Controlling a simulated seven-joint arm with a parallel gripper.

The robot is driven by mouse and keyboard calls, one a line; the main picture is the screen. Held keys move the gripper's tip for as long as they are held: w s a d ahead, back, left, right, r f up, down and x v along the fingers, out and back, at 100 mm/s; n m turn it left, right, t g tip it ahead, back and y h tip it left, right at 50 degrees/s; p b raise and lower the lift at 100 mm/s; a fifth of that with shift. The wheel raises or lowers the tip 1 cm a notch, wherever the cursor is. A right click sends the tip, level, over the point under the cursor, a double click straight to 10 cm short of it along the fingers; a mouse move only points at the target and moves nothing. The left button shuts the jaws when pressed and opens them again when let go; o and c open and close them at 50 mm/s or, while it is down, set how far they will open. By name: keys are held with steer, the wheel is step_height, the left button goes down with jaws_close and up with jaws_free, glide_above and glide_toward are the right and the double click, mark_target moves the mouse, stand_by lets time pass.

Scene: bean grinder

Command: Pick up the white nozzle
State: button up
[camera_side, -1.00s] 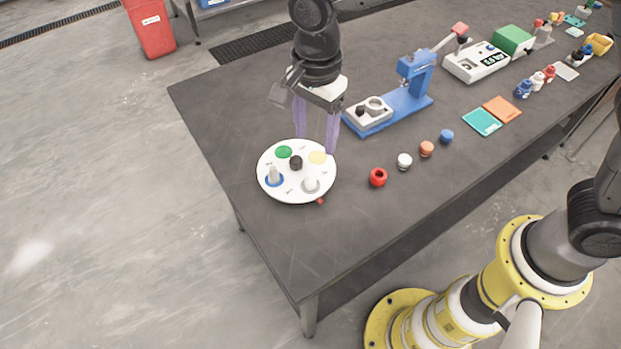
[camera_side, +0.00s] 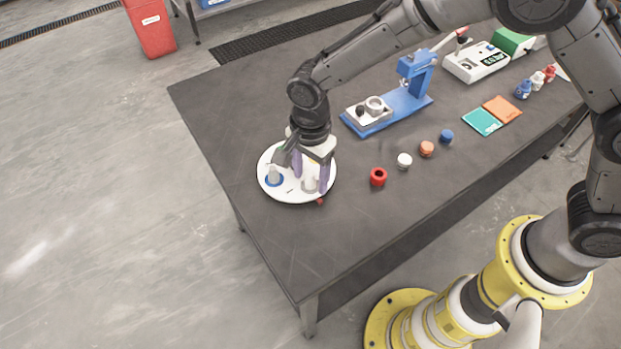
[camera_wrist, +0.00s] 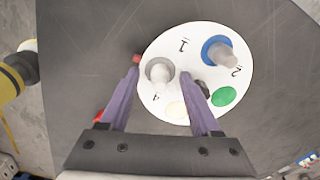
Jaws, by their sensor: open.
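A round white plate (camera_side: 287,197) lies near the table's left corner, and it also shows in the wrist view (camera_wrist: 187,37). The white nozzle (camera_wrist: 159,73) stands upright on a pale spot by the plate's edge, and it shows partly in the side view (camera_side: 309,185). A second, similar greyish nozzle (camera_wrist: 221,54) stands on a blue ring, also in the side view (camera_side: 273,174). My gripper (camera_wrist: 158,78) is open, with its purple fingers pointing down over the plate. In the wrist view the white nozzle appears between the fingertips; contact cannot be told.
A black knob (camera_wrist: 203,88) stands at the plate's middle, near a green spot (camera_wrist: 223,96). A red ring (camera_side: 378,177), white cap (camera_side: 404,160), orange cap (camera_side: 426,148) and blue cap (camera_side: 446,136) lie to the right. A blue press (camera_side: 408,97) stands behind. The table's front-left area is clear.

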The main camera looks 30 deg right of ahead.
jaws_close()
stand_by(0.3)
steer(key=shift+r, duration=0.1)
